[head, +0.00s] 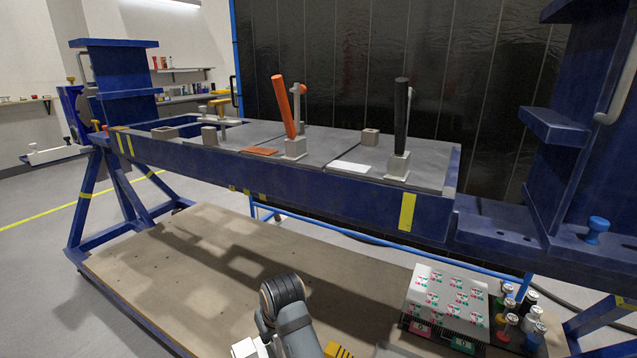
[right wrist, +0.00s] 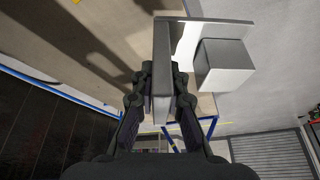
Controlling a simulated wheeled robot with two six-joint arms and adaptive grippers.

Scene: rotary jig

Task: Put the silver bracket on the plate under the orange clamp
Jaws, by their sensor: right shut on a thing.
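The orange clamp (head: 285,108) stands upright, slightly tilted, on a grey block on the jig's grey plate (head: 318,140) in the head view. An orange-red flat patch (head: 260,151) lies on the plate in front of it. In the right wrist view my right gripper (right wrist: 163,78) is shut on the edge of a silver bracket (right wrist: 163,40), with one finger on each side of its flat wall. A grey box-shaped part (right wrist: 226,66) shows to the right of that wall; I cannot tell whether it belongs to the bracket. My left gripper is not in view.
A black-handled clamp (head: 401,115) and a white patch (head: 350,168) are on the plate's right part. The blue jig frame (head: 300,178) runs along the front. A white box (head: 447,298) and several small jars (head: 512,327) stand at lower right.

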